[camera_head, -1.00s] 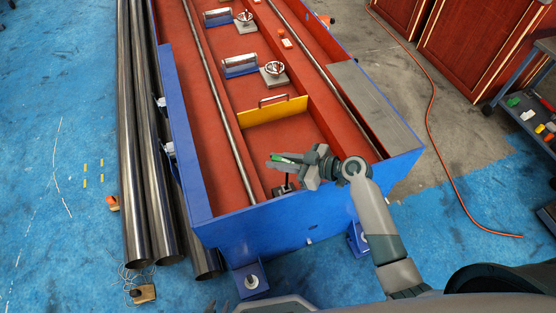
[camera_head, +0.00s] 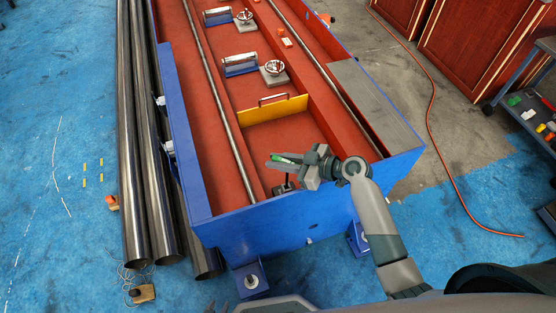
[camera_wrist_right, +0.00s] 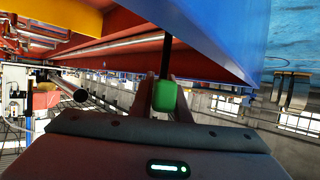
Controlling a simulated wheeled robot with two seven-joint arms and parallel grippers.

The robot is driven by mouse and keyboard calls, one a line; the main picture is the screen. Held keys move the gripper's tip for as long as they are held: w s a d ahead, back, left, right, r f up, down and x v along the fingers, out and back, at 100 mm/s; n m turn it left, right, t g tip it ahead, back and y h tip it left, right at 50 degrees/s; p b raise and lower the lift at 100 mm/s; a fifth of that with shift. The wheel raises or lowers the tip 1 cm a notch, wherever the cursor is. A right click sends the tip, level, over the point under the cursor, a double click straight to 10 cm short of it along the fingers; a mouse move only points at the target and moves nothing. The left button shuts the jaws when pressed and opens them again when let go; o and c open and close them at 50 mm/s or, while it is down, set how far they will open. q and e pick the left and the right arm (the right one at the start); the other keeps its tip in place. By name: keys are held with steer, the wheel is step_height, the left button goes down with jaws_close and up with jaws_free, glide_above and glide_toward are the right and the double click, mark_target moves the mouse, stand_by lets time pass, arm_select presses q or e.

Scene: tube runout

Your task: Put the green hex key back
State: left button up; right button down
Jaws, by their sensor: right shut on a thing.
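My right gripper (camera_head: 278,161) is shut on the green hex key (camera_head: 284,158) and holds it above the near end of the red trough. In the right wrist view the green handle (camera_wrist_right: 165,97) sits between the fingers, with a dark shaft (camera_wrist_right: 166,55) pointing away. The shaft is not clear in the head view. A grey part at the bottom edge of the head view may be my left gripper (camera_head: 240,307); its jaws cannot be made out.
The blue-walled trough (camera_head: 270,225) holds a yellow plate (camera_head: 270,110) with a handle, rollers and handwheels. Long steel tubes (camera_head: 130,150) lie to its left. A cart (camera_head: 530,122) with small coloured items stands at right. An orange hose (camera_head: 432,120) crosses the floor.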

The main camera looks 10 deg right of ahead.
steer(key=shift+f+b, duration=1.7)
steer(key=shift+f, duration=0.15)
steer(key=c, duration=0.8)
jaws_free()
steer(key=shift+s+d+r, duration=0.1)
steer(key=shift+d, duration=0.1)
steer(key=shift+p+v, duration=0.3)
steer(key=shift+v, duration=4.55)
